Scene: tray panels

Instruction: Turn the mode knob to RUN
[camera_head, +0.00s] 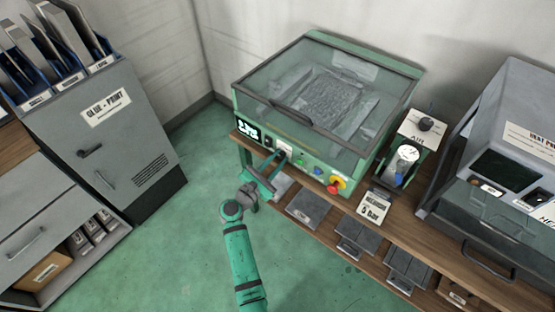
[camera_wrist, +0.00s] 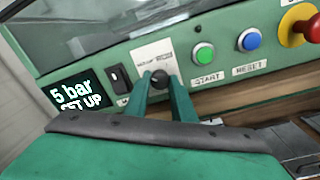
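The mode knob (camera_wrist: 157,77) is a small black knob on a white label plate (camera_wrist: 151,55) on the green machine's front panel. The plate's lettering is too small to read. My gripper (camera_wrist: 159,82) reaches the panel, with its two green fingers on either side of the knob. The fingertips are close to the knob's sides; whether they press on it is unclear. In the head view my gripper (camera_head: 279,157) is at the panel's left part and hides most of the knob. The display (camera_wrist: 76,93) reads "5 bar" and what looks like "SET UP".
Right of the knob are a green START button (camera_wrist: 204,53), a blue RESET button (camera_wrist: 249,40) and a red emergency stop (camera_wrist: 313,29). A black rocker switch (camera_wrist: 118,77) is left of it. The machine's clear lid (camera_head: 325,85) is down. Open floor (camera_head: 170,240) lies in front.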

